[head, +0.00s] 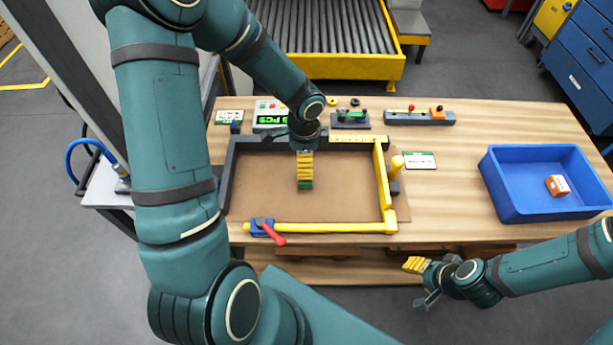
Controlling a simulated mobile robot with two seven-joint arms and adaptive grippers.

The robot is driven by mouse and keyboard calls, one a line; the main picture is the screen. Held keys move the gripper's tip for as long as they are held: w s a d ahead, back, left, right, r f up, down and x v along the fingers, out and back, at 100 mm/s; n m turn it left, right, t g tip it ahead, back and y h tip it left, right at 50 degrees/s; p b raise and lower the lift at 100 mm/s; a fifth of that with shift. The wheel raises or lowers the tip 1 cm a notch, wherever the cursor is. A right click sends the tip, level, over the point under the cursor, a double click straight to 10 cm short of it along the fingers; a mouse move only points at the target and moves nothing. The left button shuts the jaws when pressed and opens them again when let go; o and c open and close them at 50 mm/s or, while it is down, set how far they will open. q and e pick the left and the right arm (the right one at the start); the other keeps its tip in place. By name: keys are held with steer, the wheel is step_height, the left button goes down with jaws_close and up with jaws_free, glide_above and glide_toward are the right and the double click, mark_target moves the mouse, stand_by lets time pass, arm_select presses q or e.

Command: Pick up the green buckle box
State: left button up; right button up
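A small green block (305,185), which may be the green buckle box, shows on the brown board inside the frame. Most of it is hidden behind the yellow ribbed fingers of my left gripper (305,168), which point down right over it. I cannot tell whether those fingers are around it, touching it or just above it. My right gripper (415,265), also with yellow ribbed fingers, hangs in front of the table's near edge, away from the block. Nothing is visible in it, and its finger gap is not clear.
A frame with a dark left rail (228,180) and yellow right and front rails surrounds the board (345,190). A red-handled clamp (266,229) sits on the front rail. A blue bin (508,205) holds an orange box (557,185).

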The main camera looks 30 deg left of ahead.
arm_select(q)
step_height(320, 180, down, 3)
steer(key=shift+w, duration=0.1)
steer(key=shift+w+f+b, duration=0.2)
steer(key=shift+f+b, duration=0.6)
steer(key=shift+f, duration=2.1)
steer(key=c, duration=1.4)
